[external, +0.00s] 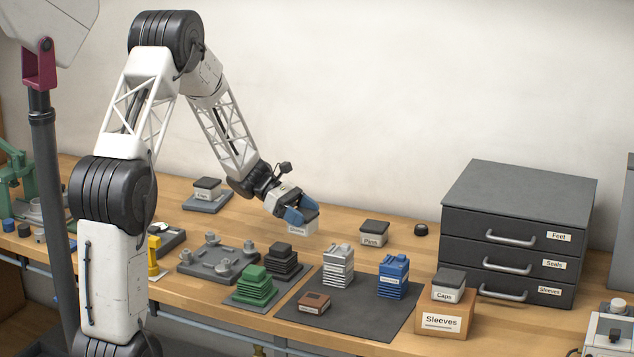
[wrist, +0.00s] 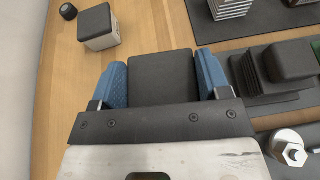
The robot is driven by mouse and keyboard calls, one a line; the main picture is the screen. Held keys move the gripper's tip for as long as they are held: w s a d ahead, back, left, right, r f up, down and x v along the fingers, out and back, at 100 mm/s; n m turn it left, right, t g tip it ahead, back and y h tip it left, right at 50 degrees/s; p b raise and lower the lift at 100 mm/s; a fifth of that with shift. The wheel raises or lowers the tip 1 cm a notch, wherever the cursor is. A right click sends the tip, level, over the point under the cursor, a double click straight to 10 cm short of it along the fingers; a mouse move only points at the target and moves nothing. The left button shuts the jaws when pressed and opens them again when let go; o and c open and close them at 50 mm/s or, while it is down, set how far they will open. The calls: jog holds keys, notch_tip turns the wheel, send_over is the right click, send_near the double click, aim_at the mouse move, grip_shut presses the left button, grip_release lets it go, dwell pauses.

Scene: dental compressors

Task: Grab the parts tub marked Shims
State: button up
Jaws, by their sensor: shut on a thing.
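My gripper (external: 296,215) has blue fingers and is shut on a small white tub with a dark lid (external: 304,226). The tub's front label is partly legible, and I cannot read it for sure as Shims. In the wrist view the tub's dark lid (wrist: 163,78) fills the space between the two blue fingers (wrist: 162,72). I cannot tell whether the tub touches the bench or hangs just above it. A similar tub, labelled Pins (external: 374,233), stands to its right, and it also shows in the wrist view (wrist: 98,28).
A Caps tub (external: 448,287) stands on a Sleeves box (external: 443,317) at right. Another tub (external: 207,189) sits on a grey pad at back left. A dark drawer cabinet (external: 515,235) stands at right. Stacked green (external: 252,285), grey and blue parts lie in front. A small black knob (external: 420,229) is near Pins.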

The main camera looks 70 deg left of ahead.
jog(key=shift+s+d, duration=0.3)
jog(key=shift+s, duration=0.05)
